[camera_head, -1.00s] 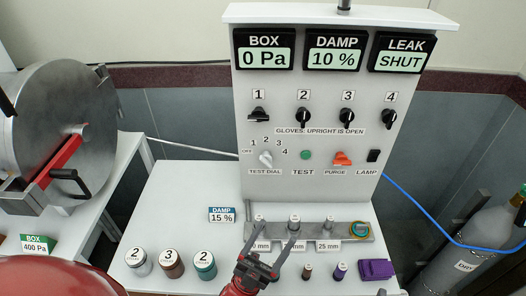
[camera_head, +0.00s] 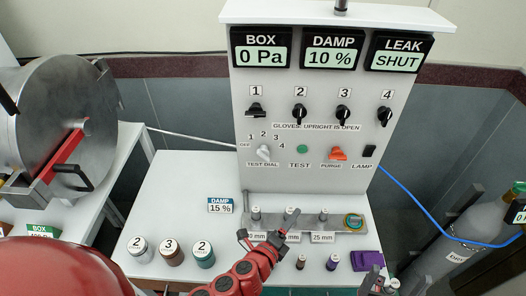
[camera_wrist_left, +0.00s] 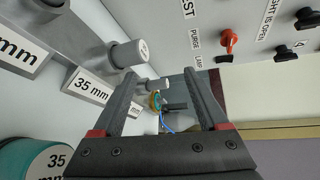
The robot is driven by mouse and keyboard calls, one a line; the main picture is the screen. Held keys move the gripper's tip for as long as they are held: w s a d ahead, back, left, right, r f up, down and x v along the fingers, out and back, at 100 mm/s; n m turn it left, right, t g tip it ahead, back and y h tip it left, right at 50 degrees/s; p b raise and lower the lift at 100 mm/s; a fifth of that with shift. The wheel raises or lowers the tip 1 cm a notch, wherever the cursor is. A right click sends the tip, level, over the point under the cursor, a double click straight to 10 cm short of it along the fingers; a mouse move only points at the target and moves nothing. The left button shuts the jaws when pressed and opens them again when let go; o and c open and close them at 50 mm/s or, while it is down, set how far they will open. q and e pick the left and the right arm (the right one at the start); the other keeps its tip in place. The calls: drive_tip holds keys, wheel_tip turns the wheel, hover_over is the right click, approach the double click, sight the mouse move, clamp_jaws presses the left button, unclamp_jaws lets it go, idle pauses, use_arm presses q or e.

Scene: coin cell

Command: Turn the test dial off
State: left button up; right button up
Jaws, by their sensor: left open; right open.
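The test dial (camera_head: 263,153) is a small white knob on the lower left of the upright panel, with marks OFF, 1, 2, 3 and 4 around its upper side. Which mark it points to is too small to tell. My left gripper (camera_head: 269,223) is open and empty over the grey rail, below and apart from the dial. Its spread fingers also show in the left wrist view (camera_wrist_left: 160,75), where the dial is out of sight. My right gripper (camera_head: 381,283) is open at the lower right edge of the head view, far from the dial.
The grey rail (camera_head: 340,227) with upright posts stands below the panel. The green test button (camera_head: 302,149) and orange purge knob (camera_head: 338,153) sit right of the dial. Several jars, including a brown one (camera_head: 171,252), stand front left. A purple block (camera_head: 366,260) lies right.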

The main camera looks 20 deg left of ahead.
use_arm(q)
drive_tip(key=a+r+m+t+y, duration=0.1)
drive_tip(key=a+r+y, duration=0.2)
drive_tip(key=r+y, duration=0.1)
drive_tip(key=t+y+p, duration=0.2)
drive_tip(key=y, duration=0.3)
approach(263, 157)
drive_tip(key=p+x, duration=0.4)
drive_tip(key=x, duration=0.6)
drive_tip(key=shift+w+a+f+p, duration=0.2)
drive_tip(key=shift+w+p, duration=0.15)
drive_tip(key=shift+w, duration=0.2)
clamp_jaws()
